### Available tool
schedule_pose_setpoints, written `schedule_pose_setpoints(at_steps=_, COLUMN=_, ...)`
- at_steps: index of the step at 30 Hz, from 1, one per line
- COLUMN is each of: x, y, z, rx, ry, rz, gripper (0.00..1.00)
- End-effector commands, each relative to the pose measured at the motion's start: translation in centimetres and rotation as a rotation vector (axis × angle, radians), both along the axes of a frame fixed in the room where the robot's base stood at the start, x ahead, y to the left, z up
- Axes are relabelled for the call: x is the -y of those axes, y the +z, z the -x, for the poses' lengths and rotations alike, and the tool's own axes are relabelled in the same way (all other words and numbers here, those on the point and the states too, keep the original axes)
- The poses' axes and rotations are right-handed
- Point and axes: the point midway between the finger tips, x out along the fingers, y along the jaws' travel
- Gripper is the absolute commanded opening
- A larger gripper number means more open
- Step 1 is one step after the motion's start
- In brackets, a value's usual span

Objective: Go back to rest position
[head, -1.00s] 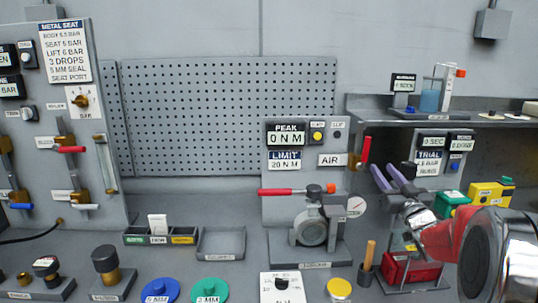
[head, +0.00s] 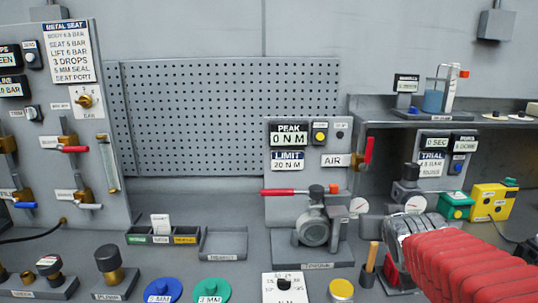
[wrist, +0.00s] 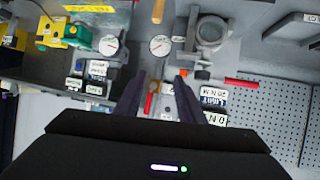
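My gripper shows in the wrist view (wrist: 161,82) with its two dark fingers apart and nothing held between them. Beyond the fingers lies the red lever of the AIR valve (wrist: 150,103), apart from them as far as I can tell. In the head view my red arm comes in from the lower right, and the gripper's fingers are mostly hidden or foreshortened. The AIR valve's red lever (head: 368,150) stands upright just left of and above my gripper.
A shelf (head: 400,120) overhangs the right side. Green (head: 456,206) and yellow (head: 490,202) boxes stand close behind my arm. The pegboard (head: 225,115) area is clear.

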Motion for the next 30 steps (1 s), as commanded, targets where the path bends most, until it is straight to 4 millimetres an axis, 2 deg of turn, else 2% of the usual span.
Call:
schedule_pose_setpoints(at_steps=1, x=-0.8, y=-0.4, z=1.6, rx=-0.035, ry=0.004, rz=-0.004, gripper=0.35)
schedule_pose_setpoints(at_steps=19, x=-9.3, y=-9.1, z=21.9, rx=-0.535, ry=0.133, rz=-0.088, gripper=0.35)
schedule_pose_setpoints(at_steps=21, x=-9.9, y=-9.7, z=23.5, rx=-0.571, ry=0.15, rz=-0.095, gripper=0.35)
schedule_pose_setpoints(at_steps=24, x=-10.3, y=-10.3, z=24.7, rx=-0.602, ry=0.164, rz=-0.1, gripper=0.35)
schedule_pose_setpoints(at_steps=30, x=-10.4, y=-10.4, z=25.0, rx=-0.609, ry=0.167, rz=-0.101, gripper=0.35)
